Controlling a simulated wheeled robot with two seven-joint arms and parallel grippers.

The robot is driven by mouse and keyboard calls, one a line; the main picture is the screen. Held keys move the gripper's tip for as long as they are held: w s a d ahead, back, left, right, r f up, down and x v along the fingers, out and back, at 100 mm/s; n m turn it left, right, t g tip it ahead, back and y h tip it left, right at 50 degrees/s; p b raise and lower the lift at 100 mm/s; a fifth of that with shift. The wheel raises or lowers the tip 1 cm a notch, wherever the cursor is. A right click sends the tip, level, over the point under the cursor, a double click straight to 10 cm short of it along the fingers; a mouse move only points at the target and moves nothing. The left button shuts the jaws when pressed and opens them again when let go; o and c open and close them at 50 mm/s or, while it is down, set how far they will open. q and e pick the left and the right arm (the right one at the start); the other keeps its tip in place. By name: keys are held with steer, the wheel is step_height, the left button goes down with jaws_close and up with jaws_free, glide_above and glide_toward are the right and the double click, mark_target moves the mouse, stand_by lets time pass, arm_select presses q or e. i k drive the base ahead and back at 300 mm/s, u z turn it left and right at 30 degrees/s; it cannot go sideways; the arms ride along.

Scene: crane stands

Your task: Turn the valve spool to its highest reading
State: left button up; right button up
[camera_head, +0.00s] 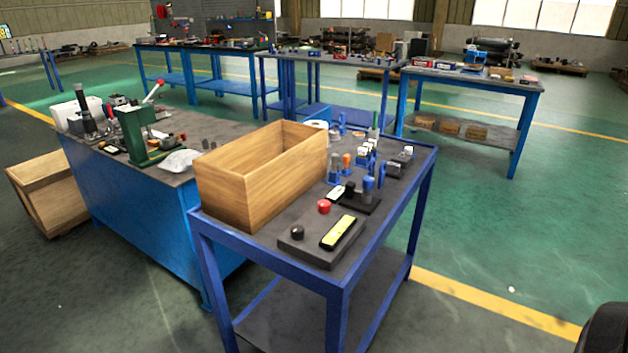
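No part is plainly recognisable as the valve spool from here. At the front of the nearest blue table (262,240) lies a flat dark block (318,257). It carries a black knob (297,232), a red knob (324,206) and a yellow strip in a black frame (338,232). Any reading on the strip is too small to make out. Behind the block, several small blue, black and white fittings stand close together, including a blue cylinder on a black base (368,188).
An open wooden box (225,191) takes up the table's left side. A blue workbench (145,215) with a green press (135,135) stands to the left, a wooden crate (50,190) beyond it. More benches stand behind. The green floor on the right is clear.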

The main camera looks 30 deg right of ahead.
mark_target(368, 183)
steer(key=u, duration=0.25)
steer(key=i, duration=0.9)
steer(key=z, duration=0.2)
